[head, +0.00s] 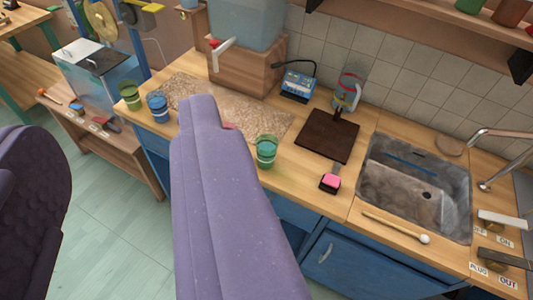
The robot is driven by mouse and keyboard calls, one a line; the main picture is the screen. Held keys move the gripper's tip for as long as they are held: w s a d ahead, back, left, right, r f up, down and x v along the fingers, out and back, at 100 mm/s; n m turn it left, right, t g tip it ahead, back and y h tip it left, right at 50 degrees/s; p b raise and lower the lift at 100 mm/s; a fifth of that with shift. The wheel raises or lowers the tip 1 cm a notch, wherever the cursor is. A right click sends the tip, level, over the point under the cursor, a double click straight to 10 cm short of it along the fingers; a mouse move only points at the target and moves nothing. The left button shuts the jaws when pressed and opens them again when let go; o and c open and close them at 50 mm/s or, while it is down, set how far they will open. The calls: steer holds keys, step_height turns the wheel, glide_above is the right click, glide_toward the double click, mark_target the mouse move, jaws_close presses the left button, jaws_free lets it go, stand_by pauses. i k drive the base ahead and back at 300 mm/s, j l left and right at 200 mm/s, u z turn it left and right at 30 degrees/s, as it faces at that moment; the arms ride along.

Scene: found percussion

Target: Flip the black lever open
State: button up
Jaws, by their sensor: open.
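The black lever (505,259) is a dark bar at the far right of the counter, in front of the tap. It lies close to flat beside small cards, one of which reads OUT. A pale lever (502,220) sits just behind it. Two purple parts stand large in the foreground, and I take them for the jaws of my gripper (115,115), spread wide and empty. They are well left of the black lever and not touching it. The right one hides part of the counter's front.
A grey sink (415,188) is set in the counter (300,165), with a white-tipped mallet (395,227) before it. Green cup (265,151), blue cup (158,107), dark board (328,136) and water tank (247,24) stand on the counter. The floor (110,225) at left is clear.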

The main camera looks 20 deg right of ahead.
mark_target(489, 254)
steer(key=z, duration=2.2)
